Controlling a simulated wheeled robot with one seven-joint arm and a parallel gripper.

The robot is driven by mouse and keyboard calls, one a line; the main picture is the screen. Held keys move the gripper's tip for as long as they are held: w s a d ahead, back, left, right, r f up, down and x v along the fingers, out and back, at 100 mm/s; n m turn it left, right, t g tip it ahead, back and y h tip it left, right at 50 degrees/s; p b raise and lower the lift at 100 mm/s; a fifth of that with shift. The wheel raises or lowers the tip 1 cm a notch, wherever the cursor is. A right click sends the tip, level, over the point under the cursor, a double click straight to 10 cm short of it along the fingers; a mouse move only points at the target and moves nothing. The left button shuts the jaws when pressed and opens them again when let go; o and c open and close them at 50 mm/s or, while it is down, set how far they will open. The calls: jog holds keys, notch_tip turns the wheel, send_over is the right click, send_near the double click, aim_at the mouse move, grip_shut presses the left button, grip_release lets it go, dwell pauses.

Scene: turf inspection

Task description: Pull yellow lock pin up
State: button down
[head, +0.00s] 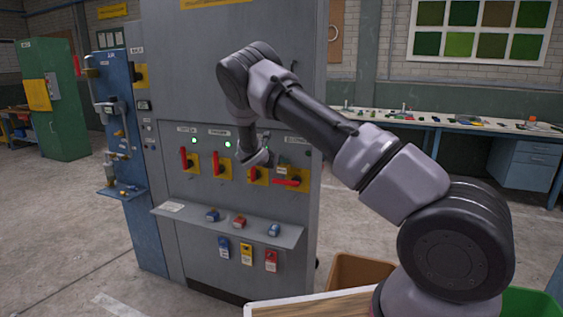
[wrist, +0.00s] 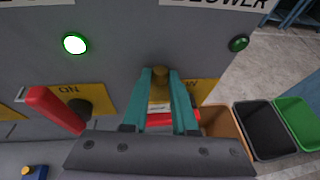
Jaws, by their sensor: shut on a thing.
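The yellow lock pin (wrist: 161,74) shows as a brass-yellow knob between the tips of my gripper's teal fingers in the wrist view. My gripper (wrist: 162,80) is shut on it, in front of the rightmost switch. In the head view my gripper (head: 283,163) is small and partly hidden by my wrist. The red handle (head: 288,182) of that switch lies level; in the wrist view the red handle (wrist: 172,118) shows partly behind the fingers. The lower part of the pin is hidden, so I cannot tell how far up it is.
Another switch's red handle (wrist: 52,108) stands tilted upright beside my gripper. A lit green lamp (wrist: 74,43) is above it; the lamp at right (wrist: 238,43) is dark. A shelf (head: 180,211) with padlocks (head: 239,222) juts out below. Bins (head: 358,271) stand at the lower right.

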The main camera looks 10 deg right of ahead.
dwell(0.3)
notch_tip(320, 180, up, 2)
jog(key=shift+a, duration=0.1)
jog(key=c, duration=0.7)
grip_release()
jog(key=v, duration=1)
jog(key=shift+s+a+r, duration=0.1)
jog(key=shift+s+a, duration=0.1)
jog(key=shift+s, duration=0.05)
